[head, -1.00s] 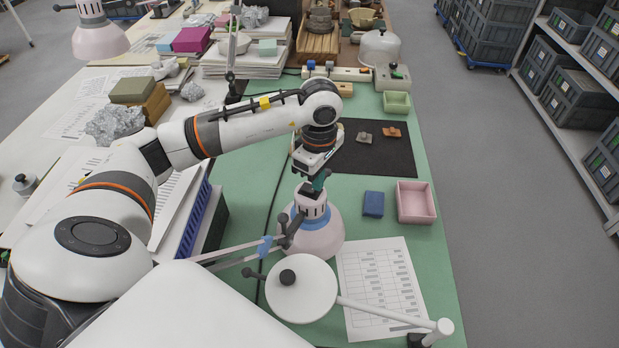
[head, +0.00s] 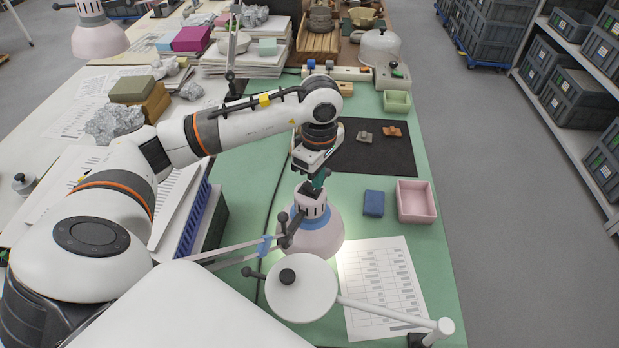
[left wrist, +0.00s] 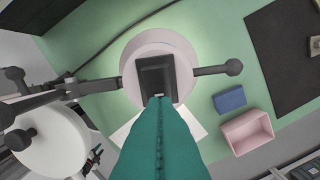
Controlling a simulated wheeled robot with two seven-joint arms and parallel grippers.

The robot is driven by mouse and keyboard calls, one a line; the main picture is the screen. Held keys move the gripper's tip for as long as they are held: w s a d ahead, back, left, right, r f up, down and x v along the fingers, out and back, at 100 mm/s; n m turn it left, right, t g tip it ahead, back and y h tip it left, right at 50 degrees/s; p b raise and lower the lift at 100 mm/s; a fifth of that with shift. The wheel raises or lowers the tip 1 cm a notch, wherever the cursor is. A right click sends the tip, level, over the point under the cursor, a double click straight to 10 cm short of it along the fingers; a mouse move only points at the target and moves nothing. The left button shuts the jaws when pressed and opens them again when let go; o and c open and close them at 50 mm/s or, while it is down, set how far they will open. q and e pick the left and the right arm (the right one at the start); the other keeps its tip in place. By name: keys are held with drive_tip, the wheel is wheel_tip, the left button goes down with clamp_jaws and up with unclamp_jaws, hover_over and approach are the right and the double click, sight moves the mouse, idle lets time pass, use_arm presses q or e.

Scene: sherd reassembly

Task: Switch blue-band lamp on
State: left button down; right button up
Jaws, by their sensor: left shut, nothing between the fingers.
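The blue-band lamp (head: 322,240) has a pale pinkish shade with a blue band and hangs over the green mat in the head view. A bright patch of light lies on the mat and paper around its shade. In the left wrist view the lamp (left wrist: 135,55) shows from above, with a dark block on its top. My left gripper (head: 317,186) is shut and empty, its teal fingers pointing down at the lamp's top. In the left wrist view the teal fingertips (left wrist: 158,100) are at the dark block's edge; I cannot tell whether they touch. My right gripper is not in view.
A white round head (head: 302,290) on a jointed arm stands close in front of the lamp. A blue block (head: 373,203), a pink tray (head: 416,202) and a printed sheet (head: 380,285) lie to the right. Another lamp (head: 100,38) hangs at the far left.

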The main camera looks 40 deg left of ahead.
sight(317, 191)
use_arm(q)
drive_tip(key=shift+r+p, duration=1.35)
drive_tip(key=shift+r, duration=1.6)
